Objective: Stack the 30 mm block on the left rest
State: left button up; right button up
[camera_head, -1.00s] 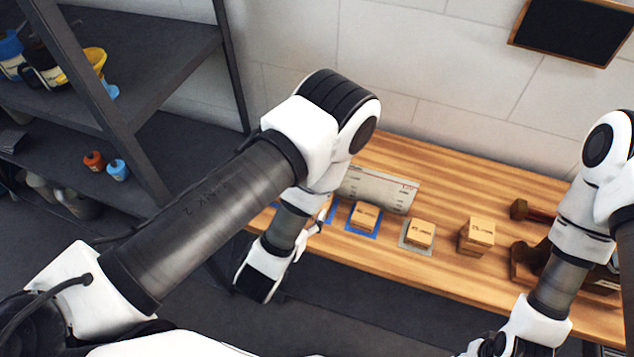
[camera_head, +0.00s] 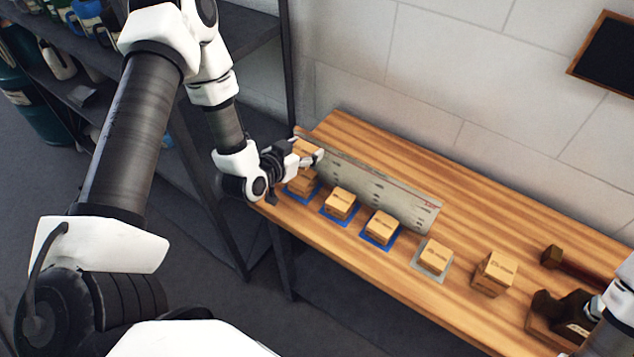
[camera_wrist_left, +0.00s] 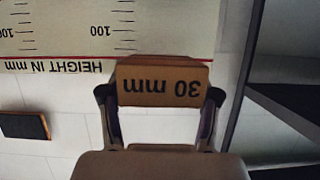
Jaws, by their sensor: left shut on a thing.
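The 30 mm block (camera_wrist_left: 163,83) is held between the fingers of my left gripper in the left wrist view, its label upside down. In the head view my left gripper (camera_head: 308,160) is at the left end of the bench, shut on this block (camera_head: 305,148). The left rest is a blue mat (camera_head: 314,196) with wooden blocks (camera_head: 301,183) on it, right under the held block. The gripper partly hides this spot; I cannot tell whether the held block touches those below.
A height scale board (camera_head: 385,190) stands behind the rests. Two more blue mats (camera_head: 327,216) (camera_head: 368,240) and a grey mat (camera_head: 418,265) each carry a block. Stacked blocks (camera_head: 495,272) and a hammer-like tool (camera_head: 575,264) lie to the right. A dark shelf (camera_head: 245,30) stands left.

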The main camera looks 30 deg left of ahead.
aim_at(305, 173)
pick_arm(q)
jog(key=shift+a, duration=0.2)
jog(key=shift+f, duration=0.1)
jog(key=shift+w+a+f+b, duration=0.1)
jog(key=shift+f+b, duration=0.25)
jog(key=shift+b, duration=0.05)
notch_tip(305, 173, down, 6)
jog(key=b, duration=0.4)
jog(key=shift+b, duration=0.4)
jog(key=shift+r, duration=0.1)
jog(key=o, duration=1.2)
jog(key=shift+o, duration=0.2)
